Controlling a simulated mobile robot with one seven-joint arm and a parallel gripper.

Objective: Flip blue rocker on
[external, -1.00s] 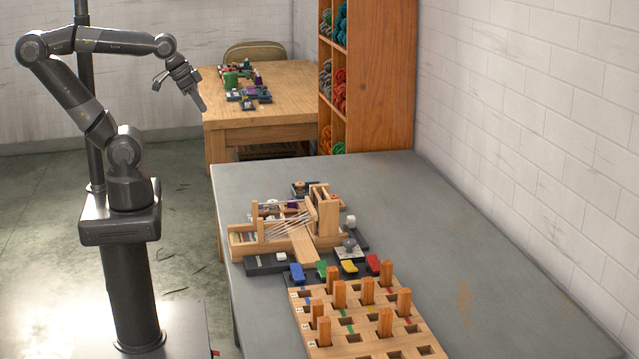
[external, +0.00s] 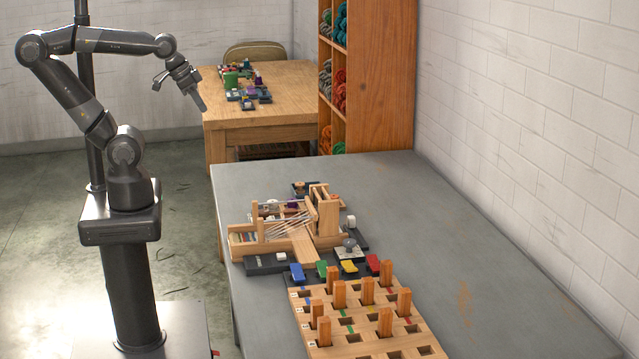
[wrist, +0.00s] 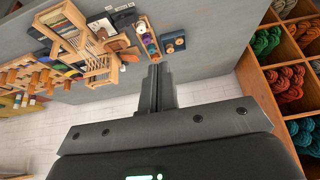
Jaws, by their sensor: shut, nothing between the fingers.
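The blue rocker (external: 297,272) is at the left end of a row of coloured rockers on the near side of a small wooden loom (external: 290,225), on the grey table. At this size I cannot tell which way it is tipped. My gripper (external: 199,104) is high in the air to the left of the grey table, far from the rocker, and touches nothing. In the wrist view my gripper (wrist: 157,68) shows its fingers together, shut and empty. The loom also shows in that view, at upper left (wrist: 92,48).
Green (external: 322,269), yellow (external: 349,267) and red (external: 373,263) rockers stand beside the blue one. A wooden peg board (external: 420,325) with upright pegs lies just in front. A shelf of wool skeins (external: 375,75) stands behind. The grey table's right side (external: 500,260) is clear.

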